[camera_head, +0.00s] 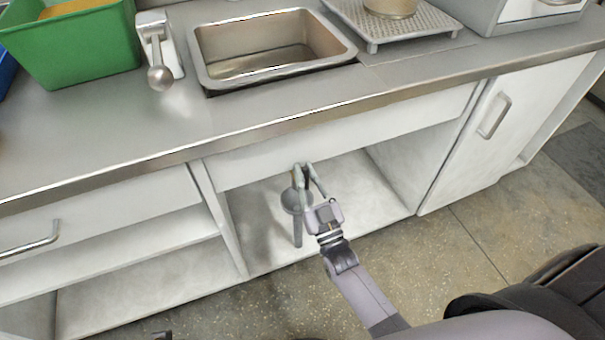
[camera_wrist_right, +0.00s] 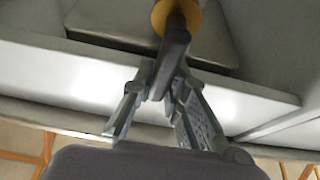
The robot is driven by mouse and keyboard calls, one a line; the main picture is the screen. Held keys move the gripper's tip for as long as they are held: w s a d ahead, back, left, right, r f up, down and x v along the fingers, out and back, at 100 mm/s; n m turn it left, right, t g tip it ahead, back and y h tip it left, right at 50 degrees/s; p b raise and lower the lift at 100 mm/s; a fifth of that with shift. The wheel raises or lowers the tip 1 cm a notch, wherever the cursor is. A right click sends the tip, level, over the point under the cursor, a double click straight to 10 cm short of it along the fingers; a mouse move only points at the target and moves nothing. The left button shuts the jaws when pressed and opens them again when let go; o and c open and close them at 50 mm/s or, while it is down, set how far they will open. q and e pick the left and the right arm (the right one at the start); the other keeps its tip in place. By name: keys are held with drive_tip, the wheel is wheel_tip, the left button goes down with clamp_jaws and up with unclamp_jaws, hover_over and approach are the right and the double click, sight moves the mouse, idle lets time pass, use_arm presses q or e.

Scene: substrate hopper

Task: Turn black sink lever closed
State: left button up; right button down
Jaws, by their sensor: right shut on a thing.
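My right gripper (camera_head: 308,168) reaches into the open space under the counter, below the steel sink (camera_head: 230,72). In the right wrist view, the right gripper (camera_wrist_right: 160,92) is shut on a dark lever (camera_wrist_right: 174,50), which runs between its two fingers. A yellow ring (camera_wrist_right: 188,12) surrounds the lever's far end. In the head view the lever is too small and covered by the fingers to make out. A grey round fitting (camera_head: 291,202) with a pipe going down shows just left of the gripper.
The counter's front edge (camera_head: 300,114) runs above my right gripper. A cabinet divider (camera_head: 224,215) stands to its left and a white door (camera_head: 462,150) to its right. A green bin (camera_head: 88,50) and a metal tap (camera_head: 158,55) stand on the counter.

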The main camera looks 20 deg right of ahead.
use_arm(q)
drive_tip(key=shift+s+f, duration=0.15)
drive_tip(key=shift+f, duration=0.15)
use_arm(e)
drive_tip(key=shift+d+f+m, duration=0.1)
drive_tip(key=shift+f+m, duration=0.05)
drive_tip(key=shift+m, duration=0.25)
drive_tip(key=c, duration=1.9)
unclamp_jaws()
use_arm(q)
drive_tip(key=shift+r, duration=0.15)
use_arm(e)
drive_tip(key=o, duration=0.3)
drive_tip(key=shift+o, duration=0.2)
drive_tip(key=shift+s, duration=0.1)
drive_tip(key=v, duration=1.1)
drive_tip(key=shift+s, duration=0.45)
drive_tip(key=shift+f, duration=0.1)
